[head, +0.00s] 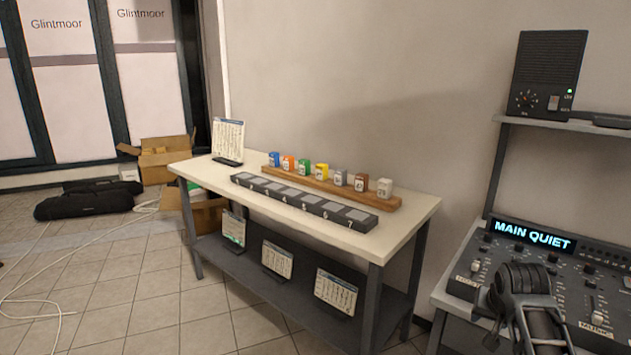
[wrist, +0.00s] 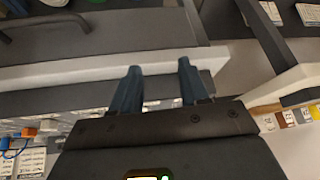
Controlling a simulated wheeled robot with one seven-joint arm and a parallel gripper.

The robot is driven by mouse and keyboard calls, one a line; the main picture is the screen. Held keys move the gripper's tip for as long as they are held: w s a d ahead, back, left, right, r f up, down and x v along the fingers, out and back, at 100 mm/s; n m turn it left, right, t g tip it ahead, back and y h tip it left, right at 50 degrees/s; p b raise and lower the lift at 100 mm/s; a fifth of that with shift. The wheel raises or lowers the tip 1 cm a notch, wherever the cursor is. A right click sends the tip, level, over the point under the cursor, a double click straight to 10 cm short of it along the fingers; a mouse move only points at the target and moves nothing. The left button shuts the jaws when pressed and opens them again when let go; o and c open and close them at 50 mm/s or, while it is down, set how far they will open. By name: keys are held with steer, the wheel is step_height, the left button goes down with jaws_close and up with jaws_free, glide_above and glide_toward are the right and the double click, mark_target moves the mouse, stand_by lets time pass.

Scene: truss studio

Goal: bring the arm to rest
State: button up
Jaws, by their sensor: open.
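My gripper (wrist: 159,67) shows in the wrist view with its two blue-grey fingers apart and nothing between them. Pale and dark ledges lie behind the fingertips. In the head view my dark arm (head: 525,295) is at the lower right, in front of the mixing console (head: 560,262). The fingers cannot be made out clearly there. Whether anything touches the gripper cannot be told.
A white-topped table (head: 205,171) stands at the middle, bearing a numbered dark strip (head: 300,200) and a wooden rack (head: 290,186) of coloured containers. A speaker (head: 549,72) sits on the shelf above the console. Boxes, a black bag (head: 88,200) and cables lie on the left floor.

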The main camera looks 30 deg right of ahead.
steer(key=s+a+f+n+t, duration=0.1)
steer(key=a+f, duration=0.3)
steer(key=a, duration=0.4)
steer(key=s+a+f+n+t, duration=0.2)
steer(key=a+f, duration=0.1)
steer(key=a, duration=0.4)
steer(key=s+a+n+t, duration=0.2)
steer(key=s+a, duration=0.5)
steer(key=a, duration=0.5)
steer(key=s+a+r+n+t+y, duration=0.1)
steer(key=s+a+r+n+t, duration=0.1)
steer(key=s+a+r, duration=0.3)
steer(key=s+a+r+n+t+y, duration=0.15)
steer(key=s+a, duration=0.25)
steer(key=s, duration=0.4)
steer(key=s+a+r+n+t+y, duration=0.2)
steer(key=s+r, duration=0.6)
steer(key=r, duration=0.4)
steer(key=shift+a+r+n, duration=0.2)
steer(key=shift+a+n, duration=0.15)
steer(key=shift+a, duration=0.05)
steer(key=shift+s+d, duration=0.1)
